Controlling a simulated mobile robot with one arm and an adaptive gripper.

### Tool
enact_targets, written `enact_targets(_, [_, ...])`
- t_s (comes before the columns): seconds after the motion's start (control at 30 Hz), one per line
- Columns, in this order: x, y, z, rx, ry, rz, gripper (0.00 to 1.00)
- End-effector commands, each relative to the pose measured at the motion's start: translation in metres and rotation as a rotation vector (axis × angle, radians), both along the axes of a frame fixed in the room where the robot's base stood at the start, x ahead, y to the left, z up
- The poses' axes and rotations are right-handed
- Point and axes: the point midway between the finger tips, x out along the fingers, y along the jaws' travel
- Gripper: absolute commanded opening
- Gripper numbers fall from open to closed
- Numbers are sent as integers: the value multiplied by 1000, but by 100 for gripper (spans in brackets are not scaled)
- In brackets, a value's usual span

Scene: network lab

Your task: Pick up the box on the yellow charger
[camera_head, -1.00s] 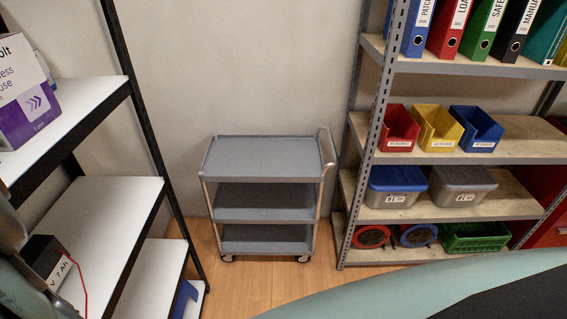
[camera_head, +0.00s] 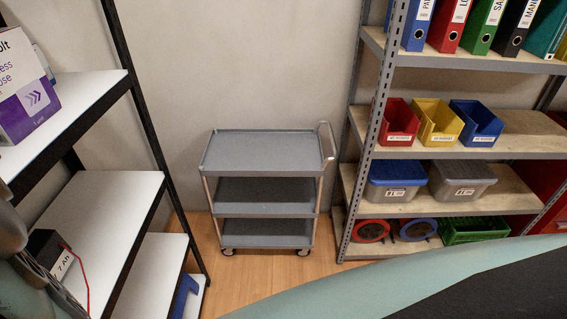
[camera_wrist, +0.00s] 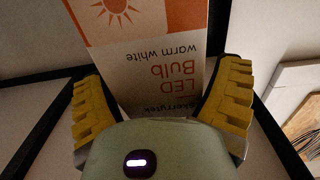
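A white and orange LED bulb box (camera_wrist: 165,65) with a sun picture and "warm white" print shows upside down in the wrist view. The yellow-padded fingers of my gripper (camera_wrist: 165,105) stand wide apart, one at each side of the box. The gripper body hides the lower part of the box. I make out no yellow charger in either view.
A shelf rack (camera_head: 107,217) at left holds a purple and white box (camera_head: 27,85) and a dark "7 Ah" block (camera_head: 50,260). A grey cart (camera_head: 265,152) stands at the wall. A metal rack (camera_head: 480,146) at right holds bins and binders. Wooden floor shows around the cart.

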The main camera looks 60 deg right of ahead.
Motion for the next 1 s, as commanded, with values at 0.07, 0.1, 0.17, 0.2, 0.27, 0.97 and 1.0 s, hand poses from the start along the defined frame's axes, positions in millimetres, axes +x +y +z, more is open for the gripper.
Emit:
enact_targets(0.07, [0,-1,0,0,0,-2,74])
enact_targets(0.1, [0,-1,0,0,0,-1,70])
enact_targets(0.17, [0,0,0,0,0,-1,64])
enact_targets(0.2, [0,0,0,0,0,-1,60])
enact_targets(0.27, [0,0,0,0,0,-1,53])
enact_targets(0.97, [0,1,9,1,-1,2,33])
enact_targets(1.0, [0,1,12,1,-1,3,33])
